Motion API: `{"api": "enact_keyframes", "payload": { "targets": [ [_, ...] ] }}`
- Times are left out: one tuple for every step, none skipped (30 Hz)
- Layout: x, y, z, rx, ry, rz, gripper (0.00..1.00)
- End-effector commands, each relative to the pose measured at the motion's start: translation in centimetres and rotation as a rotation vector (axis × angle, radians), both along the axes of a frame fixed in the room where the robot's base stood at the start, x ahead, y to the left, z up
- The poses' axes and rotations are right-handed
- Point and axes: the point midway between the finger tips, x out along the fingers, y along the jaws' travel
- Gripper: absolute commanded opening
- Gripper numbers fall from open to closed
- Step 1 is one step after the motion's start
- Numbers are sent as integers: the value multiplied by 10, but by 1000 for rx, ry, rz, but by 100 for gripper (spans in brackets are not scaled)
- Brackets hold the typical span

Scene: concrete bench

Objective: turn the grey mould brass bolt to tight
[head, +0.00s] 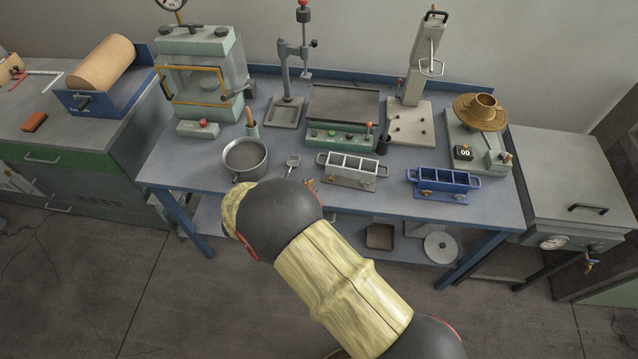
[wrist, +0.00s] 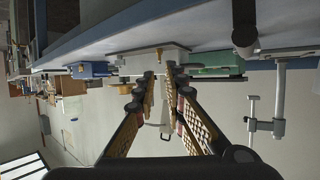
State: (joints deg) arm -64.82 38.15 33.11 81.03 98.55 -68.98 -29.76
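The grey mould (head: 352,170), a light grey three-compartment block with end handles, stands near the bench's front edge in the head view. Small brass bolts show low on its front, partly hard to make out. In the wrist view, which is turned over, the grey mould (wrist: 135,63) is straight ahead, with a small brass bolt (wrist: 159,54) just beyond the fingertips. My gripper (wrist: 161,76) is open, with a gap between its patterned fingers and nothing seen held. It appears short of the bolt, not touching. In the head view my arm mostly hides the gripper.
A blue mould (head: 440,182) with brass bolts stands to the right. A metal pot (head: 245,158) and a small scoop (head: 292,162) are to the left. A green-based machine (head: 342,118) is close behind the grey mould. Bench (head: 400,208) is bare between the moulds.

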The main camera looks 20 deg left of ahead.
Motion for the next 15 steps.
{"api": "enact_keyframes", "payload": {
  "targets": [
    [-8, 4, 4, 1, 0, 4, 12],
    [-12, 6, 5, 0, 0, 3, 12],
    [-17, 7, 7, 1, 1, 2, 12],
    [-20, 9, 8, 0, 0, 2, 12],
    [-22, 10, 10, 0, 0, 2, 12],
    [-25, 11, 11, 0, 0, 2, 12],
    [-27, 11, 12, -1, 0, 1, 12],
    [-28, 12, 12, -1, 0, 1, 12],
    [-30, 12, 13, -1, 0, 0, 12],
    [-30, 12, 13, -1, 1, -1, 12],
    [-31, 12, 13, -1, 1, -1, 12],
    [-31, 12, 13, -1, 1, -1, 12],
    [-31, 12, 13, -1, 1, -1, 12],
    [-31, 12, 13, -1, 1, -1, 12],
    [-31, 12, 13, -1, 1, -1, 12]
  ]
}}
